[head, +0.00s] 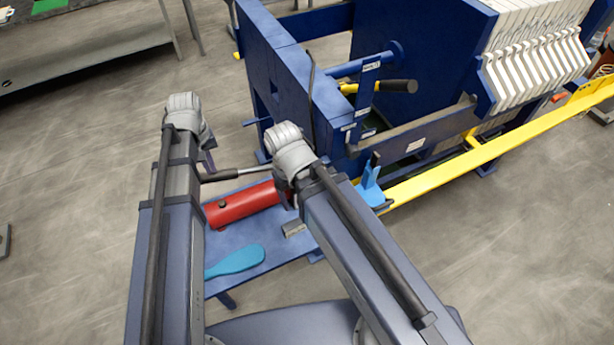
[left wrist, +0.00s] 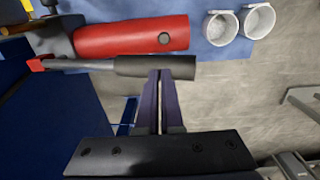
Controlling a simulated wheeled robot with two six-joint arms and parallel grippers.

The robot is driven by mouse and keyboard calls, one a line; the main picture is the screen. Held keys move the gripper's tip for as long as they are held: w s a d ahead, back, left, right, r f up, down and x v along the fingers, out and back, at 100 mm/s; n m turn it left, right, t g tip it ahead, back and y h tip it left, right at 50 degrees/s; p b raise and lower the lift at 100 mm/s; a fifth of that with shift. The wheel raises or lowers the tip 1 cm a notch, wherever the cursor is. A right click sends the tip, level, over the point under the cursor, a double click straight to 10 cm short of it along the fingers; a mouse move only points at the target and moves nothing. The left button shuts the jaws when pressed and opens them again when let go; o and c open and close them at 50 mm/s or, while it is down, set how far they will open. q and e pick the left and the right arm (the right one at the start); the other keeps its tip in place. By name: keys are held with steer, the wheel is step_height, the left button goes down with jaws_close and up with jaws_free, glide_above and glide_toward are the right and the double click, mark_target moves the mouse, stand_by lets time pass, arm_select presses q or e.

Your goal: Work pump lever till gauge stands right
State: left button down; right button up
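The pump is a red cylinder (head: 240,203) on a blue bench plate, and it also shows in the left wrist view (left wrist: 125,37). Its lever is a metal rod with a black grip (head: 220,175), lying near level above the cylinder; the grip is clear in the left wrist view (left wrist: 150,67). My left gripper (left wrist: 160,74) has its fingers nearly together, tips overlapping the grip but not closed around it; contact is unclear. In the head view only a dark bit of my left gripper (head: 209,160) shows. My right gripper is hidden behind its arm. I cannot make out the gauge.
The blue filter press (head: 290,70) with white plates (head: 535,70) stands behind, with a yellow rail (head: 490,150) along its side. A light-blue paddle (head: 236,262) lies on the bench plate (head: 222,286). Two pale cups (left wrist: 222,27) show in the left wrist view.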

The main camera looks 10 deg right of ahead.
arm_select(q)
steer(key=f+b, duration=0.4)
steer(key=f, duration=0.1)
steer(key=a+f+b, duration=0.1)
steer(key=f+b, duration=0.1)
steer(key=shift+s+f+b, duration=0.15)
steer(key=shift+f+b, duration=0.2)
steer(key=shift+f, duration=0.05)
steer(key=r+p, duration=0.3)
steer(key=d+r+p, duration=0.1)
steer(key=r+p, duration=0.6)
steer(key=shift+w+d+r, duration=0.2)
steer(key=shift+w+d, duration=0.05)
steer(key=shift+f, duration=0.3)
stand_by(0.8)
step_height(320, 180, down, 10)
steer(key=a+b, duration=0.2)
steer(key=b, duration=0.8)
steer(key=shift+d+r+p, duration=0.35)
steer(key=shift+r+p, duration=1.35)
steer(key=shift+r, duration=0.05)
steer(key=shift+d+r+p, duration=0.3)
steer(key=shift+r+p, duration=1.45)
steer(key=shift+d+r+p, duration=0.35)
steer(key=shift+r+p, duration=1.35)
steer(key=shift+r, duration=0.05)
steer(key=shift+f, duration=0.15)
